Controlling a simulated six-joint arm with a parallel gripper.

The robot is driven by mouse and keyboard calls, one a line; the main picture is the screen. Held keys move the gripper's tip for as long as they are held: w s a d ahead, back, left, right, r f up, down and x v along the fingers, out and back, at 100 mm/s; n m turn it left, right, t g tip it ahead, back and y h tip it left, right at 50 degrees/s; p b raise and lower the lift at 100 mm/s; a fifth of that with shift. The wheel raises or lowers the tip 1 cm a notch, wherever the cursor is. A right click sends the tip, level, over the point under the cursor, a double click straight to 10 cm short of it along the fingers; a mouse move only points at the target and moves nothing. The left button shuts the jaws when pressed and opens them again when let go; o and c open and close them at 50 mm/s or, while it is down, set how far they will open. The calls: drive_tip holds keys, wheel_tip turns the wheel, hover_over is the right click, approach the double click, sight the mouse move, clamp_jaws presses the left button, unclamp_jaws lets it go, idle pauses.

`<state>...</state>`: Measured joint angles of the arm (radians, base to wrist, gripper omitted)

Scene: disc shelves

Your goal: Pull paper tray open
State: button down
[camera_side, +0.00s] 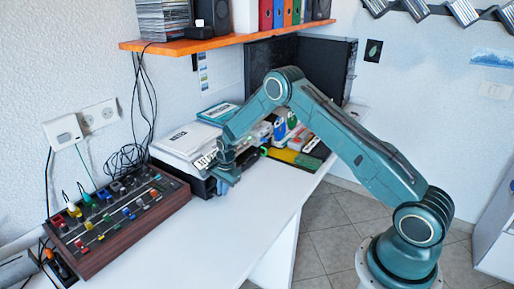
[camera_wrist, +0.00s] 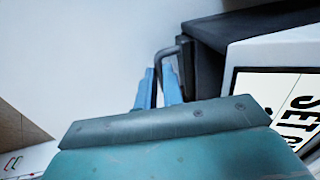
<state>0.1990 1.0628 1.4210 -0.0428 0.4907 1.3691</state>
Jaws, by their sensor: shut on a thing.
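The paper tray (camera_wrist: 205,42) is a black drawer with a dark bar handle (camera_wrist: 166,52) on its front. In the side view the black tray (camera_side: 203,187) sits low in a stack at the back of the white desk, partly hidden by my wrist. My gripper (camera_wrist: 160,78) has two blue fingers that are shut on the handle in the wrist view. In the side view my gripper (camera_side: 228,180) is low at the tray's front, and its fingertips are hard to make out. How far the tray is out cannot be told.
A white unit (camera_side: 185,140) with papers on top sits above the tray. A wood-sided mixer (camera_side: 117,222) with colored knobs lies to the left. Books and boxes (camera_side: 292,152) stand to the right. The white desk (camera_side: 225,228) in front is clear. An orange shelf (camera_side: 220,40) hangs above.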

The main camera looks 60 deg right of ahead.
drive_tip(key=s, duration=2.3)
drive_tip(key=shift+s, duration=0.2)
drive_tip(key=c, duration=1.8)
unclamp_jaws()
drive_tip(key=shift+r, duration=0.2)
wheel_tip(320, 180, up, 13)
drive_tip(key=s, duration=0.2)
drive_tip(key=shift+s+r, duration=0.15)
drive_tip(key=shift+s, duration=0.05)
